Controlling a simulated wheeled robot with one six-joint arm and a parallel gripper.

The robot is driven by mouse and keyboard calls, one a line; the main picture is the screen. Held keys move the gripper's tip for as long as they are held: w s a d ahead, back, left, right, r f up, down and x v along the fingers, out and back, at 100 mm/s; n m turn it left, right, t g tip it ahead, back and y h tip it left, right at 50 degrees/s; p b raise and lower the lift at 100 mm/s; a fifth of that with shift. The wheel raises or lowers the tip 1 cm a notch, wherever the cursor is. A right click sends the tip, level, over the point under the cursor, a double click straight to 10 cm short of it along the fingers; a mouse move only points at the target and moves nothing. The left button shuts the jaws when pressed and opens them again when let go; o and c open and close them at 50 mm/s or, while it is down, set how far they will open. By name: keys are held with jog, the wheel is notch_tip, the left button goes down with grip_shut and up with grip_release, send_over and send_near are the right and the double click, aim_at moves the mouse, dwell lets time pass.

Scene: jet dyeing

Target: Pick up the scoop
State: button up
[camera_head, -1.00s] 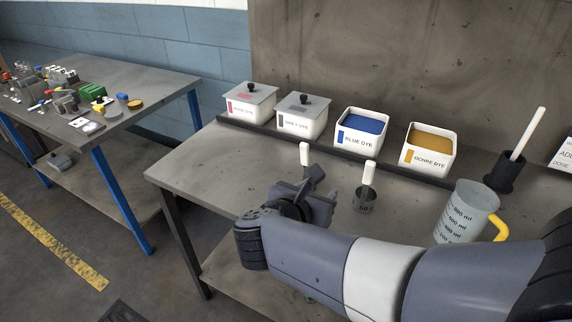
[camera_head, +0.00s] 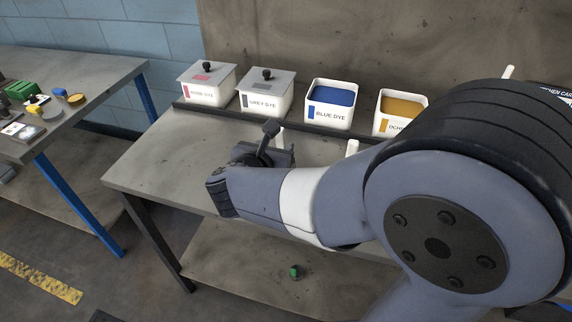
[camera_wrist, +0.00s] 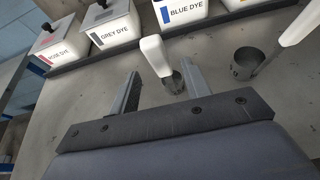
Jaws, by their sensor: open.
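A scoop (camera_wrist: 154,54) with a white handle and a small metal cup stands on the bench in the wrist view. My gripper (camera_wrist: 160,72) is open, with one finger on each side of the scoop. The scoop shows between and just beyond the fingertips; I cannot tell whether either finger touches it. In the head view my gripper (camera_head: 275,148) is over the bench in front of the dye boxes, and it hides most of this scoop. A second, larger metal cup (camera_wrist: 244,64) with a white handle stands to the right.
Boxes of rose dye (camera_head: 206,88), grey dye (camera_head: 265,101), blue dye (camera_head: 331,112) and ochre dye (camera_head: 398,122) line the back of the bench behind a dark rail. The first two are lidded. Another table (camera_head: 60,130) with small items stands left.

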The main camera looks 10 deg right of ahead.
aim_at(280, 143)
jog(key=x, duration=0.5)
jog(key=shift+d+r+p, duration=0.1)
jog(key=shift+p, duration=0.25)
grip_shut()
